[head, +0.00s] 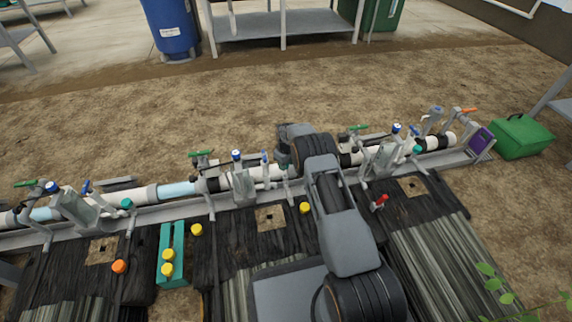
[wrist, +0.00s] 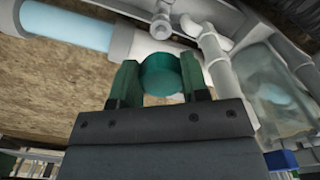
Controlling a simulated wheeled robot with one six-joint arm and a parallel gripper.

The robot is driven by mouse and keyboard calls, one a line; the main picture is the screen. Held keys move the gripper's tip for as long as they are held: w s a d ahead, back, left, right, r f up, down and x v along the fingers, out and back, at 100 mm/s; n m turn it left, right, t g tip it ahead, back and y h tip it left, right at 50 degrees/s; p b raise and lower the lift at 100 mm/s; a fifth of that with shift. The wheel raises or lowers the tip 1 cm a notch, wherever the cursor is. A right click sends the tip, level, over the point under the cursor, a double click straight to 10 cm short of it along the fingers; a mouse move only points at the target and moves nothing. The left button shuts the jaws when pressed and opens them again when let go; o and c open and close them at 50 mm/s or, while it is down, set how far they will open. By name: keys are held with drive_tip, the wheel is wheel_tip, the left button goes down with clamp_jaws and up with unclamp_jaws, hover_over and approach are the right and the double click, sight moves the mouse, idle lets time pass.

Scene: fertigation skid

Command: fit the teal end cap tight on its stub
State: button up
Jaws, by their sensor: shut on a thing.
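My gripper (wrist: 160,76) is shut on a teal end cap (wrist: 161,68), which sits between its two green fingers in the wrist view. The cap's round face is toward the camera. It is close to the white pipework (wrist: 188,50); the stub is hidden behind the cap, and I cannot tell how far on it the cap sits. In the head view my arm reaches the pipe line near the middle and hides the fingers and this cap. Other teal caps sit on the line at the left (head: 127,203) and right (head: 417,149).
The long pipe line lies on a grey rail (head: 160,211) with upright brackets and valves near my arm. A teal tray (head: 172,273) with yellow caps, loose yellow caps (head: 197,230), an orange cap (head: 119,266) and a red-handled valve (head: 380,202) are in front. A green box (head: 522,137) stands right.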

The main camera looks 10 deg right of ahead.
sight(287, 175)
drive_tip(key=n, duration=0.5)
drive_tip(key=shift+d+f, duration=0.1)
drive_tip(key=shift+f, duration=0.05)
drive_tip(key=n, duration=0.3)
drive_tip(key=shift+w+f, duration=0.1)
drive_tip(key=shift+w, duration=0.05)
drive_tip(key=n, duration=0.5)
drive_tip(key=shift+w+f+n, duration=0.1)
drive_tip(key=shift+n, duration=0.2)
drive_tip(key=n, duration=0.4)
drive_tip(key=shift+f, duration=0.2)
drive_tip(key=shift+w+f, duration=0.1)
drive_tip(key=shift+f, duration=1.25)
drive_tip(key=shift+w+d+f, duration=0.1)
drive_tip(key=shift+f, duration=1.1)
drive_tip(key=o, duration=0.6)
drive_tip(key=shift+c, duration=0.2)
drive_tip(key=shift+f, duration=0.4)
